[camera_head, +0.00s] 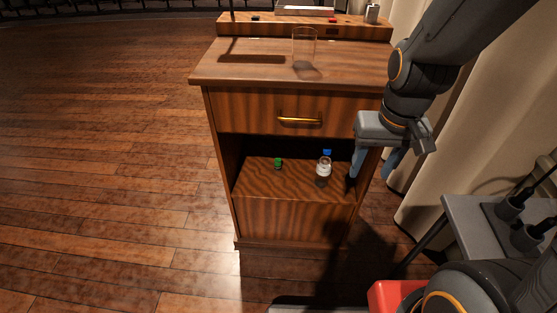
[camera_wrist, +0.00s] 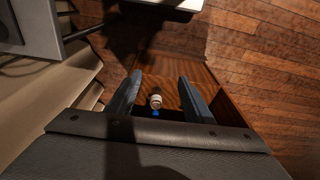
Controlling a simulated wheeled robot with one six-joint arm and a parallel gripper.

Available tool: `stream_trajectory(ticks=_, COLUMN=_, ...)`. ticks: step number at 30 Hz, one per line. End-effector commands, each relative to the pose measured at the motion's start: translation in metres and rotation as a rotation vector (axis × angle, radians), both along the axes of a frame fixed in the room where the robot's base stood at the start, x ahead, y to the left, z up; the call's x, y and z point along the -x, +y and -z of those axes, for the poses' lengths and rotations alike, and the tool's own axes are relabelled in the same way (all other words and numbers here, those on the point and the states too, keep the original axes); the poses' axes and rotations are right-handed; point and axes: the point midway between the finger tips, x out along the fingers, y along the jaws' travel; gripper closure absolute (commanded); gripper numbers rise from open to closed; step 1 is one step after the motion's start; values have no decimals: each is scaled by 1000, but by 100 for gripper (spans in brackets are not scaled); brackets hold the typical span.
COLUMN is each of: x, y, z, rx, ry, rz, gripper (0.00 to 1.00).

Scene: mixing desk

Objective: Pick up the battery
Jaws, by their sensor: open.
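I cannot surely identify the battery in either view. A small green object (camera_head: 278,163) stands on the open shelf of the wooden cabinet (camera_head: 225,185); it is too small to tell what it is. Small black (camera_head: 255,18) and red (camera_head: 332,20) items lie on the raised ledge at the back of the cabinet top. My gripper (camera_head: 376,165) is open and points down at the cabinet's right front side. In the wrist view, the gripper (camera_wrist: 160,82) has its two fingers apart, with nothing held between them.
A blue-capped bottle (camera_head: 323,170) stands on the shelf, right of the green object; it also shows in the wrist view (camera_wrist: 155,101). A clear glass (camera_head: 304,47) stands on the top. The drawer (camera_head: 260,112) is shut. A grey table (camera_head: 470,225) stands right; floor is clear left.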

Motion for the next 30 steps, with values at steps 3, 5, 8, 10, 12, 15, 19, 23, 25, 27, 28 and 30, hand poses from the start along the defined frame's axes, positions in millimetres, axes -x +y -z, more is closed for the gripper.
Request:
stream_trajectory(ticks=3, x=-38, y=21, z=41, rx=-23, ry=-73, rz=-2, gripper=53)
stream_trajectory(ticks=5, x=-62, y=34, z=62, rx=-37, ry=-125, rz=1, gripper=53)
stream_trajectory(ticks=8, x=-101, y=56, z=95, rx=-58, ry=-215, rz=10, gripper=53)
stream_trajectory(ticks=10, x=-126, y=71, z=116, rx=-70, ry=-276, rz=18, gripper=53)
stream_trajectory(ticks=12, x=-151, y=85, z=137, rx=-79, ry=-339, rz=27, gripper=53)
stream_trajectory(ticks=15, x=-184, y=105, z=167, rx=-88, ry=-426, rz=43, gripper=53)
stream_trajectory(ticks=19, x=-222, y=128, z=204, rx=-92, ry=-540, rz=64, gripper=53)
stream_trajectory(ticks=23, x=-255, y=150, z=240, rx=-88, ry=-652, rz=87, gripper=53)
stream_trajectory(ticks=25, x=-271, y=160, z=260, rx=-81, ry=-712, rz=98, gripper=53)
stream_trajectory(ticks=27, x=-285, y=170, z=279, rx=-72, ry=-774, rz=110, gripper=53)
stream_trajectory(ticks=28, x=-290, y=175, z=287, rx=-67, ry=-800, rz=115, gripper=53)
stream_trajectory(ticks=30, x=-302, y=184, z=305, rx=-55, ry=-863, rz=126, gripper=53)
